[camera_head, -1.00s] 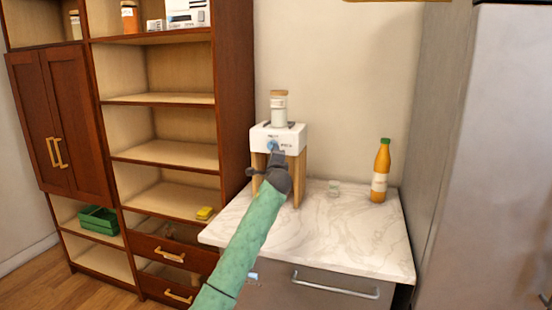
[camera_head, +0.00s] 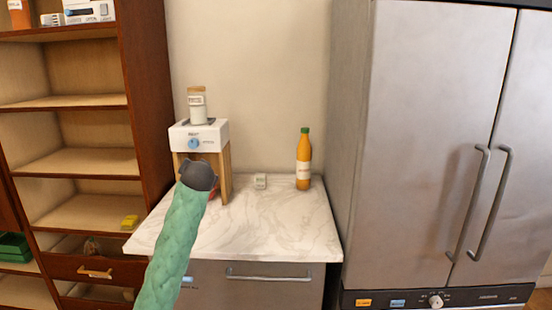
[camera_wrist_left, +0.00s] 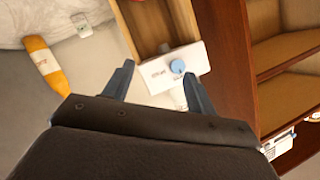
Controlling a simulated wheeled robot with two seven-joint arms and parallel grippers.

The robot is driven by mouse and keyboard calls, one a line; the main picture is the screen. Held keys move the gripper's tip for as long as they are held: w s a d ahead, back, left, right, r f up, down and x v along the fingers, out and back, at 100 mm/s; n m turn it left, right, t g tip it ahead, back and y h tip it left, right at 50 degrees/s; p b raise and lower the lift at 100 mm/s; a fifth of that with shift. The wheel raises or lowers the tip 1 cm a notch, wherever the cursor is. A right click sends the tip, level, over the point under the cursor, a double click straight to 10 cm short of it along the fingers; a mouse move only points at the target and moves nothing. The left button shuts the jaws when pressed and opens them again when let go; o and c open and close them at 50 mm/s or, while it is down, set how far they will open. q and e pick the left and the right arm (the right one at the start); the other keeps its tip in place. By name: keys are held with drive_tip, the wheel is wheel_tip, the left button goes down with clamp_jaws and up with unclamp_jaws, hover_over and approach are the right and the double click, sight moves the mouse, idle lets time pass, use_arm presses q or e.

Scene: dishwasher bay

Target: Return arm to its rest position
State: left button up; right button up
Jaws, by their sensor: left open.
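My left arm (camera_head: 172,250) comes in from the bottom left of the head view, its dark wrist (camera_head: 198,175) in front of the white machine's stand. The fingers are hidden there. In the left wrist view my left gripper (camera_wrist_left: 157,85) is open, with two apart dark fingers and nothing held between them. The white machine (camera_head: 200,136) with a blue knob stands on wooden legs on the counter. It also shows upside down beyond the fingers in the left wrist view (camera_wrist_left: 160,76). My right gripper is not in view.
A jar (camera_head: 197,108) stands on the machine. An orange bottle (camera_head: 303,162) and a small pale item (camera_head: 260,181) stand on the marble counter (camera_head: 270,225). A wooden shelf unit (camera_head: 148,95) is at left, a steel fridge (camera_head: 425,130) at right. The counter's front middle is clear.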

use_arm(q)
drive_tip(key=s+d+f+n+g+h, duration=0.1)
drive_tip(key=s+d+f+g+h, duration=0.2)
drive_tip(key=s+f, duration=1.2)
drive_tip(key=s+d+f+g+h, duration=0.25)
drive_tip(key=s+d+f, duration=0.25)
drive_tip(key=s+f, duration=1.05)
drive_tip(key=s+f+g, duration=0.3)
drive_tip(key=s+f, duration=0.9)
drive_tip(key=s, duration=0.3)
drive_tip(key=s+d+f+g, duration=0.1)
drive_tip(key=s+f+g, duration=0.3)
drive_tip(key=s+f, duration=0.9)
drive_tip(key=s, duration=0.3)
drive_tip(key=shift+s+n, duration=0.2)
drive_tip(key=shift+n, duration=0.2)
drive_tip(key=shift+f+y, duration=0.1)
drive_tip(key=shift+y, duration=0.15)
